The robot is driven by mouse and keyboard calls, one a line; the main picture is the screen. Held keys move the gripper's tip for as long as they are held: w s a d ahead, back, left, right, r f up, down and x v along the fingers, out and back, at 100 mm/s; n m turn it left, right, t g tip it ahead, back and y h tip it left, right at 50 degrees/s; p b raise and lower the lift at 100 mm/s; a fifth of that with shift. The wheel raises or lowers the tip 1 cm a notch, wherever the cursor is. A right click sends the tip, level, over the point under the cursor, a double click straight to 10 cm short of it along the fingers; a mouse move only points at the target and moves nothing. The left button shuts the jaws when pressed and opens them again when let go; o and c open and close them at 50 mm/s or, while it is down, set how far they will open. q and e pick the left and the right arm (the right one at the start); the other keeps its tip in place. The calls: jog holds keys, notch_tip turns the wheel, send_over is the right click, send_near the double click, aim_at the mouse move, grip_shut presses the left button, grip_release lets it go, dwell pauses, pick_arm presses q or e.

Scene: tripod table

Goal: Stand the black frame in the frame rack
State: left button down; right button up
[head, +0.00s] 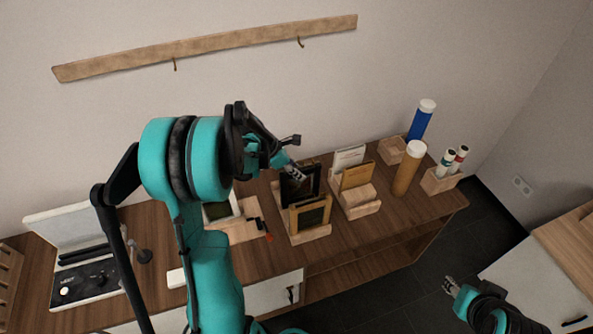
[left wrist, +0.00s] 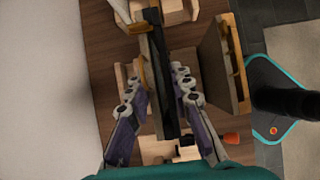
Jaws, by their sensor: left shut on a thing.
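The black frame (head: 300,187) is upright above the back part of the wooden frame rack (head: 311,236). My left gripper (head: 295,172) is shut on its upper part. In the left wrist view the black frame (left wrist: 167,85) shows edge-on between the two fingers of the left gripper (left wrist: 160,78). A wood-coloured frame (head: 311,214) stands in the front of the rack and hides the black frame's lower edge, so I cannot tell whether it touches the rack. My right gripper (head: 451,285) is far off at the lower right, its fingers too small to judge.
A second wooden rack (head: 362,208) with books stands right of the frame rack. Cardboard and blue tubes stand farther right. A light-rimmed frame (head: 220,208) and an orange-tipped tool lie on the left, near a record player (head: 88,280).

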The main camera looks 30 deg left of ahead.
pick_arm(q)
jog(key=shift+f, duration=0.15)
dwell(0.3)
jog(key=shift+f+b, duration=2.05)
jog(key=shift+f, duration=0.1)
jog(key=c, duration=1.3)
grip_release()
jog(key=shift+o, duration=0.2)
jog(key=shift+r, duration=0.1)
notch_tip(320, 180, up, 9)
jog(key=p, duration=0.6)
send_over(296, 179)
jog(key=w, duration=0.1)
jog(key=shift+w+a, duration=0.15)
jog(key=shift+a, duration=0.2)
